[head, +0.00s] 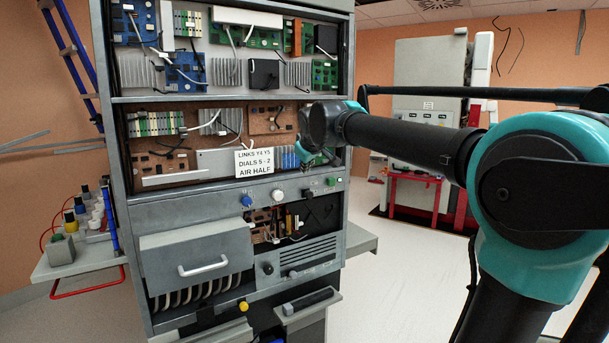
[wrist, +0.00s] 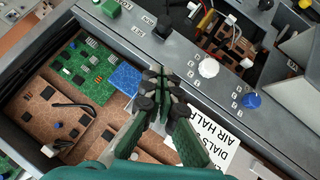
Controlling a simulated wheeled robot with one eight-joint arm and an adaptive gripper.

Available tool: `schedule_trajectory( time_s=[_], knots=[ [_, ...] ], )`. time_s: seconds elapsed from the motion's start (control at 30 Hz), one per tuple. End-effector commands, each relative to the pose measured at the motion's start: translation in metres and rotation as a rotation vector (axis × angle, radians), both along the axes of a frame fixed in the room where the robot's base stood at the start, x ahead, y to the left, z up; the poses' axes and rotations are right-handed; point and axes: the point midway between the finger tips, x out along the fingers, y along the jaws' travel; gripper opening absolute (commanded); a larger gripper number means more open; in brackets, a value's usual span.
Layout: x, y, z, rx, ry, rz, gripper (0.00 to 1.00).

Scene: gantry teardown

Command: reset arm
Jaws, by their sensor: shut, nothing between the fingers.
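My arm (head: 405,135) reaches in from the right toward the front of a grey equipment cabinet (head: 230,210). My gripper (head: 306,152) is small and partly hidden by my wrist in the head view. In the wrist view my gripper (wrist: 160,75) is shut and empty. Its fingertips appear over the edge between the open circuit-board bay and the grey control panel (wrist: 180,60). Whether they touch anything cannot be told. A white sign (head: 254,161) reading "LINKS Y4 Y5, DIALS 5 - 2, AIR HALF" is beside the gripper; it shows upside down in the wrist view (wrist: 215,145), partly covered by a finger.
The panel carries a blue knob (head: 246,201), a white knob (head: 278,195) and a green button (head: 331,182). A side shelf (head: 95,258) holds several small parts. Floor (head: 385,290) right of the cabinet is clear.

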Motion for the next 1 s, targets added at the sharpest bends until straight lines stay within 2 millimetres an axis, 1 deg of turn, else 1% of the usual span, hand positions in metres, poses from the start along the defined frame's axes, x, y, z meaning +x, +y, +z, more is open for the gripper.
schedule_trajectory(
  time_s=[0.13, 0.43, 0.5, 0.57, 0.67, 0.77, 0.8, 0.87, 0.9, 0.97, 1.0],
  knots=[
    [-0.007, -0.001, 0.005, 0.000, 0.000, 0.000, 0.00],
    [-0.008, -0.001, 0.006, 0.000, 0.000, 0.000, 0.00],
    [-0.008, -0.002, 0.005, 0.001, 0.002, -0.002, 0.00],
    [-0.010, -0.005, -0.001, 0.005, 0.009, -0.010, 0.00],
    [-0.018, -0.021, -0.029, 0.023, 0.040, -0.049, 0.00],
    [-0.037, -0.047, -0.077, 0.052, 0.095, -0.114, 0.00],
    [-0.047, -0.058, -0.099, 0.068, 0.122, -0.145, 0.00],
    [-0.066, -0.075, -0.133, 0.091, 0.162, -0.192, 0.00],
    [-0.079, -0.086, -0.156, 0.108, 0.189, -0.223, 0.00],
    [-0.101, -0.101, -0.189, 0.132, 0.228, -0.269, 0.00],
    [-0.116, -0.110, -0.210, 0.148, 0.253, -0.300, 0.00]
  ],
)
